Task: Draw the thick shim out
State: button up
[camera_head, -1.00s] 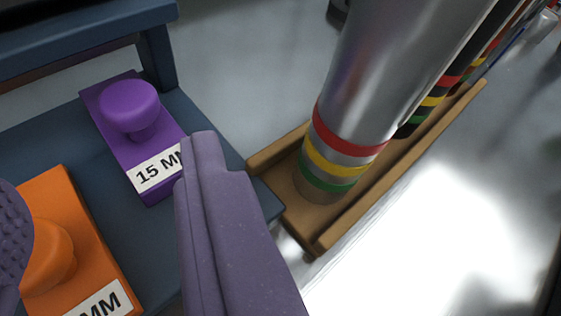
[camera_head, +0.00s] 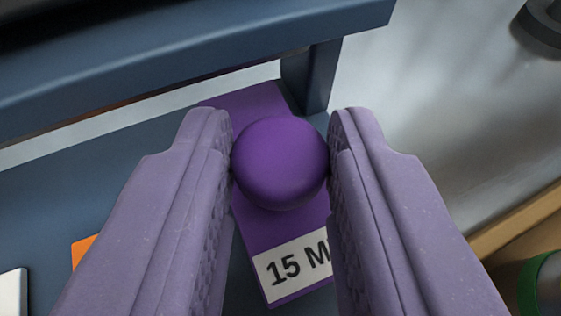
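The purple shim (camera_head: 262,103) is a flat block with a round purple knob (camera_head: 280,160) on top and a white label (camera_head: 290,268) reading "15 M", its right end hidden by my finger. It lies on the blue surface below a blue raised bar. My gripper (camera_head: 281,150) has one purple finger on each side of the knob. The fingers meet the knob's left and right sides with no visible gap. A small corner of the orange shim (camera_head: 84,249) shows at the lower left; the rest is hidden behind my left finger.
The blue rack bar (camera_head: 190,65) runs across behind the knob, and its post (camera_head: 309,78) stands just beyond the shim. A wooden tray edge (camera_head: 520,218) and a green-banded cylinder are at the lower right. A dark round object (camera_head: 543,25) lies at the upper right.

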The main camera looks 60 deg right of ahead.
jog(key=shift+s+a+p, duration=0.4)
jog(key=shift+s+a, duration=0.3)
jog(key=shift+s, duration=0.3)
jog(key=shift+s+a+p, duration=0.4)
jog(key=shift+s+a, duration=0.25)
jog(key=shift+s, duration=0.3)
grip_shut()
jog(key=shift+f, duration=0.15)
jog(key=o, duration=1)
grip_release()
jog(key=shift+s+a, duration=0.1)
jog(key=p+v, duration=0.2)
jog(key=v, duration=0.6)
